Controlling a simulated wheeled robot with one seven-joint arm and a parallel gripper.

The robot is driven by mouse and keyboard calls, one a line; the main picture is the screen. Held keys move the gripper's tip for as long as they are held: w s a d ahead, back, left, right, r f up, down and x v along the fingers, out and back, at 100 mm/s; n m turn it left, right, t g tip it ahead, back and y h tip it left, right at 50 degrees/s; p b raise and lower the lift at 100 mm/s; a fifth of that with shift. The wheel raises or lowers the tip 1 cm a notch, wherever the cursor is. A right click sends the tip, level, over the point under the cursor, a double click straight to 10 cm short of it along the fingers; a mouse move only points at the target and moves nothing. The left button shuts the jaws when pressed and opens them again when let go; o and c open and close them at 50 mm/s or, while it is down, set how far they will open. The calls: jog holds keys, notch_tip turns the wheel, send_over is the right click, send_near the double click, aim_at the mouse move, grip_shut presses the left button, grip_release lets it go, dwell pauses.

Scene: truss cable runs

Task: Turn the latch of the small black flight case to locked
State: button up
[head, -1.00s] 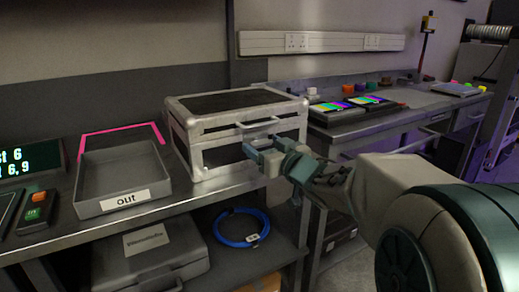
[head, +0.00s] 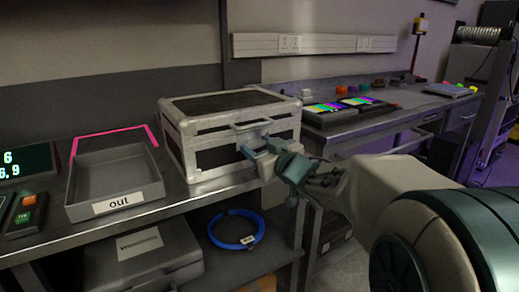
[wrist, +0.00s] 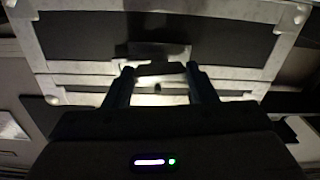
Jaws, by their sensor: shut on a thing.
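The small black flight case (head: 212,155), with silver edges and corners, stands on the grey bench with its lid down. A handle (head: 250,125) shows on its front. My gripper (head: 257,147) is at the case's front face, just below the handle. In the wrist view my gripper (wrist: 160,72) has one finger on each side of a dark piece (wrist: 157,69) at the case's front, which looks like the latch. My gripper is shut on it. The fingers hide much of the latch in the head view, so I cannot tell its exact angle.
A grey tray marked "out" (head: 118,203) stands left of the case, beside a pink line (head: 118,131). A blue cable coil (head: 236,244) and a grey case (head: 145,262) are on the shelf below. A second bench (head: 385,125) holds screens at the right.

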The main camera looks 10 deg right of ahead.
jog(key=n+b, duration=0.1)
jog(key=n, duration=0.3)
jog(key=shift+f+b, duration=0.1)
jog(key=shift+b, duration=0.3)
jog(key=n+b, duration=0.1)
jog(key=n, duration=0.3)
jog(key=shift+b, duration=0.4)
jog(key=n+b, duration=0.2)
jog(key=n, duration=0.3)
jog(key=shift+f+h+b, duration=0.1)
jog(key=shift+h+b, duration=0.3)
jog(key=shift+n+b, duration=0.7)
jog(key=shift+n, duration=0.7)
jog(key=o, duration=1)
jog(key=shift+r, duration=0.2)
